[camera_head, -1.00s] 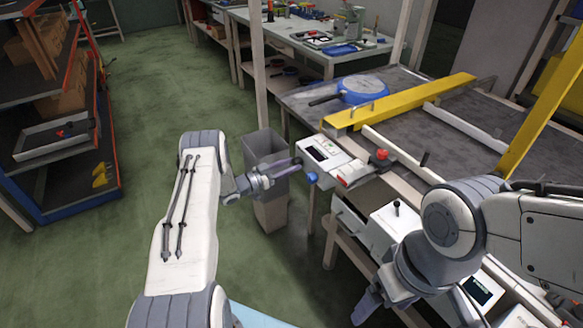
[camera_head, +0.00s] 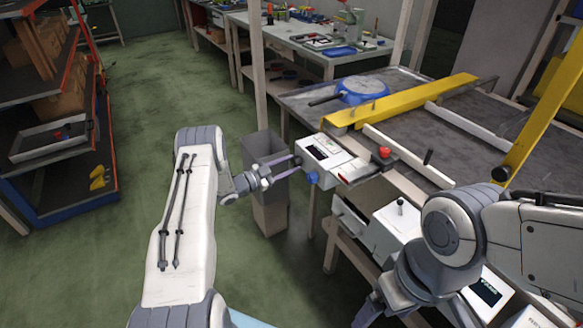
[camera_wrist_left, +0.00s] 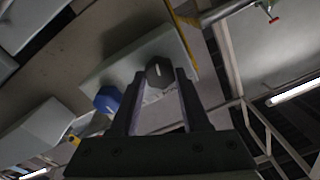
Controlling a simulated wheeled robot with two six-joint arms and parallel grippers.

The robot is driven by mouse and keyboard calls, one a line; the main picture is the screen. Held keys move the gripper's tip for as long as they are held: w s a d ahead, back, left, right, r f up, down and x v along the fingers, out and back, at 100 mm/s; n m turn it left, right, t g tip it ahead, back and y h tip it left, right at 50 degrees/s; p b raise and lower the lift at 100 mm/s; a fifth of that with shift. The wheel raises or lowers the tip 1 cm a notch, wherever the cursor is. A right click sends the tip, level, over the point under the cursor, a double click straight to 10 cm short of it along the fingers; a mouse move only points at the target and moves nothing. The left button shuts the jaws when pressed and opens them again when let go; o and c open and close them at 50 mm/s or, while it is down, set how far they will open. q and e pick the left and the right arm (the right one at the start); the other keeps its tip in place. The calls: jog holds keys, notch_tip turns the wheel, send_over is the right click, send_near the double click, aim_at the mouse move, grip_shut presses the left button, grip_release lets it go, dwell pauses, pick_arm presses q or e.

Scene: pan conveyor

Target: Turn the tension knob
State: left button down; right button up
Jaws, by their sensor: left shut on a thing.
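A white control box (camera_head: 322,150) with a small dark display stands on the near left edge of the conveyor table. A dark grey knob (camera_wrist_left: 157,72) with a pale pointer mark is on the box, between the fingers of my left gripper (camera_wrist_left: 159,78) in the left wrist view. The left gripper (camera_head: 295,161) is shut on this knob; the fingers mostly hide it in the head view. A blue knob (camera_head: 312,177) sits beside it on the box and also shows in the left wrist view (camera_wrist_left: 106,98). My right gripper (camera_head: 368,308) hangs low at the bottom; its fingers are unclear.
A red button (camera_head: 384,152) is on the table's near side, right of the box. A white box with a lever (camera_head: 400,206) is below. A grey bin (camera_head: 268,162) stands behind the left gripper. A blue pan (camera_head: 362,90) lies on the table beside a yellow beam (camera_head: 420,98).

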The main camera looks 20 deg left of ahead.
pick_arm(q)
jog(key=shift+s+d, duration=0.1)
jog(key=shift+c, duration=1.9)
grip_release()
jog(key=v, duration=1)
jog(key=shift+s, duration=0.2)
jog(key=shift+w+r, duration=0.1)
